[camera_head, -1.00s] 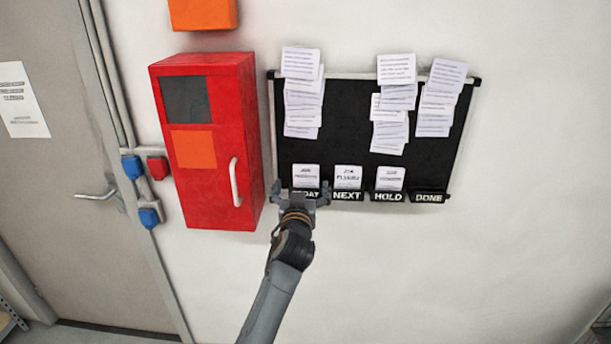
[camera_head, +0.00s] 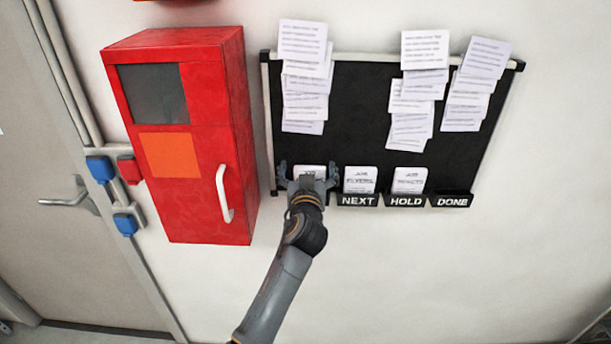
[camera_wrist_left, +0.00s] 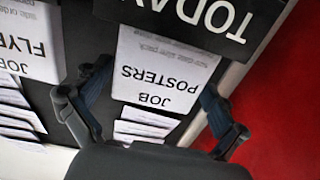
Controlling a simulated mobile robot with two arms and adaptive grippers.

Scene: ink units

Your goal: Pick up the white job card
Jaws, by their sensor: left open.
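A white job card (camera_wrist_left: 163,75) reading "JOB POSTERS" stands in the TODAY pocket (camera_wrist_left: 195,22), upside down in the left wrist view. Its top edge also shows in the head view (camera_head: 309,171), with the rest hidden behind my gripper. My left gripper (camera_head: 307,172) is open, with one finger on each side of this card. In the left wrist view the two fingers (camera_wrist_left: 153,103) flank the card, apart from its edges. Other white job cards stand in the NEXT pocket (camera_head: 359,179) and the HOLD pocket (camera_head: 408,180). My right gripper is not in view.
The pockets sit along the bottom of a black board (camera_head: 360,110) with several pinned papers above. The DONE pocket (camera_head: 451,201) looks empty. A red cabinet (camera_head: 185,135) with a white handle juts out close to the left. The wall below the board is clear.

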